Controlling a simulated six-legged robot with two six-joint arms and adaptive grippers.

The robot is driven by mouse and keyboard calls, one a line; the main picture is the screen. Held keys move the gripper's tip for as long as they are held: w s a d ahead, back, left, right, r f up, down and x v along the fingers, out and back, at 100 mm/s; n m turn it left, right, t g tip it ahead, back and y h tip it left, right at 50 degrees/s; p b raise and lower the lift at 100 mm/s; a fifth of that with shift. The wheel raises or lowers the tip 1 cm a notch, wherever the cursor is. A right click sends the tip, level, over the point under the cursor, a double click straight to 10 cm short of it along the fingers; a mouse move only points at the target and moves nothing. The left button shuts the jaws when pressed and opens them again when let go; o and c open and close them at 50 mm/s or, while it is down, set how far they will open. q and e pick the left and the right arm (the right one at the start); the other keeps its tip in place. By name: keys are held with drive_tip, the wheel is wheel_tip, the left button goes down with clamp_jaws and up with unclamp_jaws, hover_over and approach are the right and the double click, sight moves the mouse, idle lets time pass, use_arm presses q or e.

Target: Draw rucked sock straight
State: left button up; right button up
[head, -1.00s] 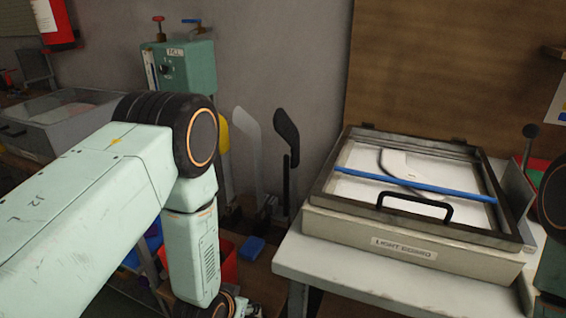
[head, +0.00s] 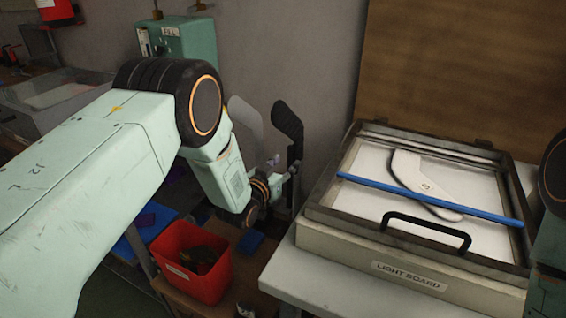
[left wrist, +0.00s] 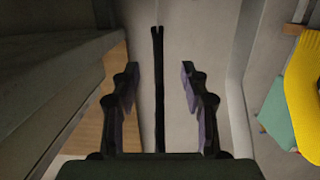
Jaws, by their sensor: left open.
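A black foot-shaped piece (head: 289,128), either a sock or its form, stands upright by the wall in the head view. I cannot tell whether its cloth is rucked. My left gripper (head: 279,163) is at its lower part, small and partly hidden by my wrist. In the left wrist view the left gripper (left wrist: 158,78) is open, its purple-padded fingers on either side of the black piece (left wrist: 158,100), seen edge-on with gaps on both sides. A grey foot-shaped form (head: 245,118) stands to its left. My right gripper is out of view.
A framed light board (head: 405,275) stands on the table at right, with a white foot-shaped piece (head: 408,170) under a blue rod (head: 465,205). A red bin (head: 185,283) is below my left arm. A yellow form (left wrist: 303,85) shows in the wrist view.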

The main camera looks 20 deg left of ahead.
sight(294, 156)
use_arm(q)
drive_tip(key=shift+w+d+b, duration=0.2)
drive_tip(key=shift+w+b, duration=0.45)
drive_tip(key=shift+b, duration=0.3)
drive_tip(key=shift+b+x, duration=0.6)
drive_tip(key=shift+x, duration=0.3)
drive_tip(key=shift+b+x, duration=0.85)
drive_tip(key=shift+b, duration=0.05)
drive_tip(key=shift+b+x, duration=0.95)
drive_tip(key=shift+x, duration=0.25)
drive_tip(key=shift+w+d+f, duration=0.1)
drive_tip(key=shift+w+d, duration=0.05)
drive_tip(key=shift+w, duration=0.1)
drive_tip(key=shift+w+b, duration=0.25)
drive_tip(key=shift+b, duration=0.25)
drive_tip(key=shift+w, duration=0.1)
